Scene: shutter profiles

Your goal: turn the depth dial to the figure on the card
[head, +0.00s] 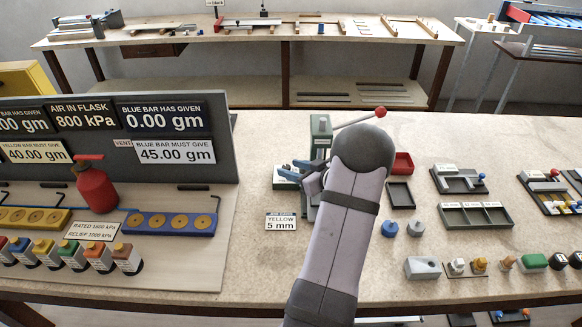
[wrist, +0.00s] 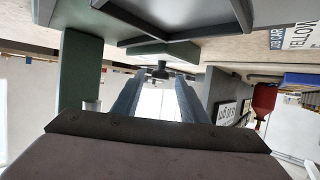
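The job card (head: 280,223) lies flat on the bench and reads "YELLOW 5 mm"; part of it also shows in the wrist view (wrist: 302,38). A green machine (head: 320,125) with a red-tipped lever stands behind my arm, which hides much of it. My gripper (head: 292,171) is low at the machine's left side. In the wrist view my gripper (wrist: 161,80) has its two blue fingers apart, with a small dark knob (wrist: 158,70) near their tips. I cannot tell whether this knob is the depth dial or whether the fingers touch it. No dial figure is readable.
A grey panel (head: 225,130) with readouts stands at left, with a red bottle (head: 94,185) before it. Right of my arm are a red bin (head: 402,163), a dark tray (head: 400,196) and a divided tray (head: 476,227). The bench around the card is mostly clear.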

